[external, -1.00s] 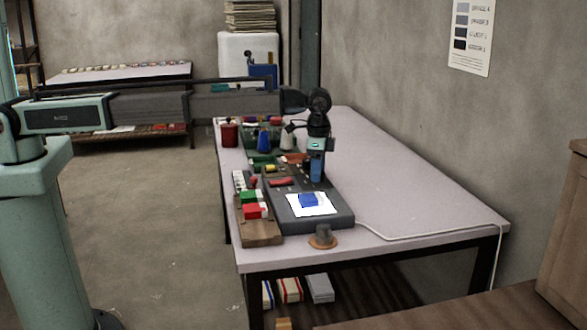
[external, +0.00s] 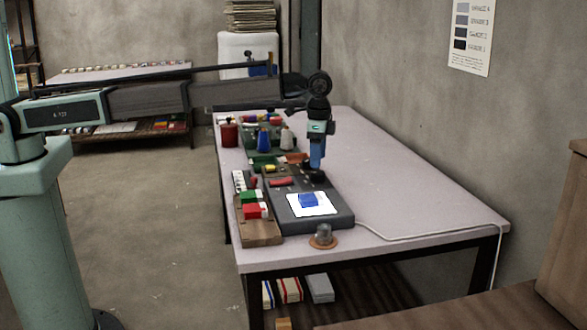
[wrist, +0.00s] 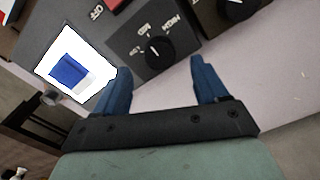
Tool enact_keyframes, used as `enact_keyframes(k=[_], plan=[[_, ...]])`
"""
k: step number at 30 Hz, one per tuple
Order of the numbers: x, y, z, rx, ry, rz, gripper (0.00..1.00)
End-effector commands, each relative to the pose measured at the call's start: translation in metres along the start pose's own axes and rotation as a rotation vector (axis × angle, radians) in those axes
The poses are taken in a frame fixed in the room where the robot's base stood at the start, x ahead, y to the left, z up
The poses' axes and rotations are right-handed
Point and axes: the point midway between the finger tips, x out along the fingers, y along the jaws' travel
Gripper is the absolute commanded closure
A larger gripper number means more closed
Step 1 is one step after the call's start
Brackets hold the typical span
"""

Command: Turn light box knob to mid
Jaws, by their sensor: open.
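The light box (external: 335,218) is a dark grey slab on the table, with a lit white panel and a folded blue cloth (external: 308,200) on it. In the wrist view, a black round knob (wrist: 160,56) with a white pointer line sits on the box. White labels around it include MID and HIGH; its exact setting is hard to read. My gripper (external: 317,167) points down above the knob end of the box. In the wrist view, its blue fingers (wrist: 160,66) are open and apart, one on each side of the knob in the picture, holding nothing.
A wooden tray (external: 258,232) with red and green pieces lies left of the box. Spools and jars stand behind. The right side of the table is clear.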

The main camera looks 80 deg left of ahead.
Motion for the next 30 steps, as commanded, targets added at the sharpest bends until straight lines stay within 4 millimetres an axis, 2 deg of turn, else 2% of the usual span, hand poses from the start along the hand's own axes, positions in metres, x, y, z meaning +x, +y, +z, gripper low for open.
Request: enact_keyframes(k=[1, 6, 12, 19, 30], plan=[[-0.012, 0.0, -0.001, 0.0, 0.002, 0.0, 0.27], [-0.045, 0.0, -0.001, 0.0, 0.001, 0.0, 0.27], [-0.073, 0.0, 0.0, 0.0, 0.0, 0.0, 0.27], [-0.088, 0.0, 0.0, 0.0, 0.0, 0.0, 0.27], [-0.089, 0.0, 0.0, 0.0, -0.001, 0.0, 0.27]])
